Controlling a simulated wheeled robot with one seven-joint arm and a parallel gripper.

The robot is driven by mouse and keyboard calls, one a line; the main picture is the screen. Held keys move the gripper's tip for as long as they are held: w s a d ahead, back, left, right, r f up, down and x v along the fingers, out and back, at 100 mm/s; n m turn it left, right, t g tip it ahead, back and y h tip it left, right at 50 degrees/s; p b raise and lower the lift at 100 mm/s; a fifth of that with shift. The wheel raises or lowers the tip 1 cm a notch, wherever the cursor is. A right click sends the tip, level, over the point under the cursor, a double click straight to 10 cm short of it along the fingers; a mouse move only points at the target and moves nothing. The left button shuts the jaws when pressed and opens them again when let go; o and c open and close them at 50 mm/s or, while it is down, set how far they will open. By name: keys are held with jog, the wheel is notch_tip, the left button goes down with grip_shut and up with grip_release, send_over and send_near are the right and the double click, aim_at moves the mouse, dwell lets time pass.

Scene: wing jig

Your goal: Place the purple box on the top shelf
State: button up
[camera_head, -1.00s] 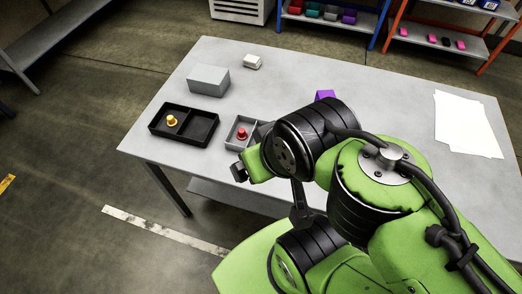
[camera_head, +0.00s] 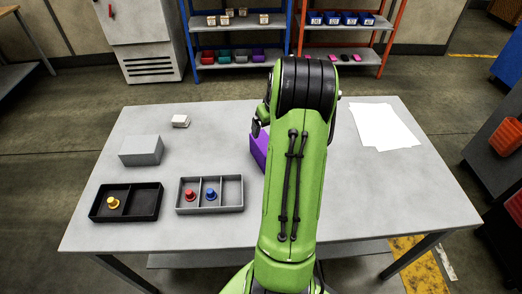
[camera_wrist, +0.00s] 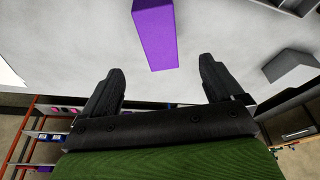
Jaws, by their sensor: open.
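The purple box (camera_head: 259,148) stands on the grey table, partly hidden behind my green arm in the head view. In the wrist view the purple box (camera_wrist: 155,36) lies just beyond my fingertips, near the middle of the opening, with nothing between the fingers. My gripper (camera_wrist: 162,80) is open and empty, its two dark fingers spread apart. In the head view the gripper is mostly hidden behind the arm. Two shelf units stand at the back: a blue-framed one (camera_head: 237,66) and an orange-framed one (camera_head: 345,48).
On the table (camera_head: 300,232) are a grey box (camera_head: 142,150), a small white block (camera_head: 180,121), a black tray (camera_head: 146,203) with a yellow peg, a grey tray (camera_head: 232,194) with red and blue pegs, and white paper (camera_head: 383,127). The table's right front is clear.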

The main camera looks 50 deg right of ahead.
aim_at(263, 141)
jog(key=b+x, duration=0.2)
jog(key=x, duration=1.4)
jog(key=shift+d, duration=0.2)
jog(key=shift+r, duration=0.1)
jog(key=c, duration=1.4)
notch_tip(263, 141, up, 10)
jog(key=shift+p, duration=0.65)
jog(key=shift+c, duration=0.2)
